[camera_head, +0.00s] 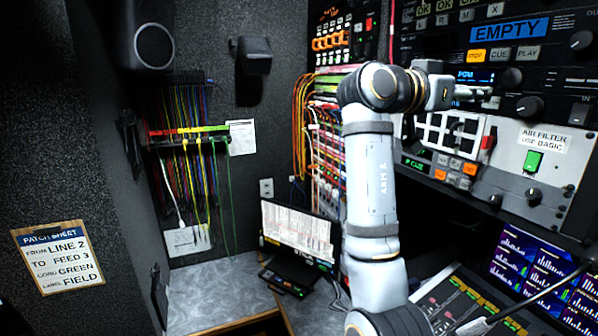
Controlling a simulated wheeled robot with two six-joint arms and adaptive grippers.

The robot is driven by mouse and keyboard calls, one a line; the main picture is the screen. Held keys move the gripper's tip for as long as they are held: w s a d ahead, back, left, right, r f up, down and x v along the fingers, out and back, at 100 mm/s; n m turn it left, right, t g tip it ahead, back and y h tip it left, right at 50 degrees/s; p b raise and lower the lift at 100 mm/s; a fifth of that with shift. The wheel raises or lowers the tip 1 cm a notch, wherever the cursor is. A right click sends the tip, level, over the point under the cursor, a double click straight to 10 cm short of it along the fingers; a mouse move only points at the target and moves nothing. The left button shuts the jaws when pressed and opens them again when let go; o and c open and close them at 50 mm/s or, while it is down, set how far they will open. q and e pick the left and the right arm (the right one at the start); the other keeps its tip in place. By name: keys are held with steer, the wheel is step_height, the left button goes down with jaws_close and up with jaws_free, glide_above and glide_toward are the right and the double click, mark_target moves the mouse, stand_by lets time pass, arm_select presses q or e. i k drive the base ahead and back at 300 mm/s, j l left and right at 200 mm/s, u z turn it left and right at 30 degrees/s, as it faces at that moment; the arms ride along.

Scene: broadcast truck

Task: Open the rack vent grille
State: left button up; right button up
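The rack vent grille appears to be the white-framed panel (445,133) with dark openings, in the rack at the right of the head view. A red piece (487,143) shows at its right end. My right arm rises through the middle and bends right at the top. My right gripper (478,93) points right, in front of the rack units just above the grille. It is seen side-on and small, so its finger gap and any contact are unclear. My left gripper is out of view.
Beside the grille, a panel carries an "AIR FILTER USE BASIC" label (544,140) and a green switch (533,161). Knobs and buttons surround it.

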mark_target(461, 133)
steer(key=k+j, duration=0.1)
steer(key=j, duration=0.25)
steer(key=k+j, duration=0.1)
steer(key=j, duration=0.25)
steer(key=k+j, duration=0.1)
steer(key=j, duration=0.25)
steer(key=k+j, duration=0.1)
steer(key=j, duration=0.25)
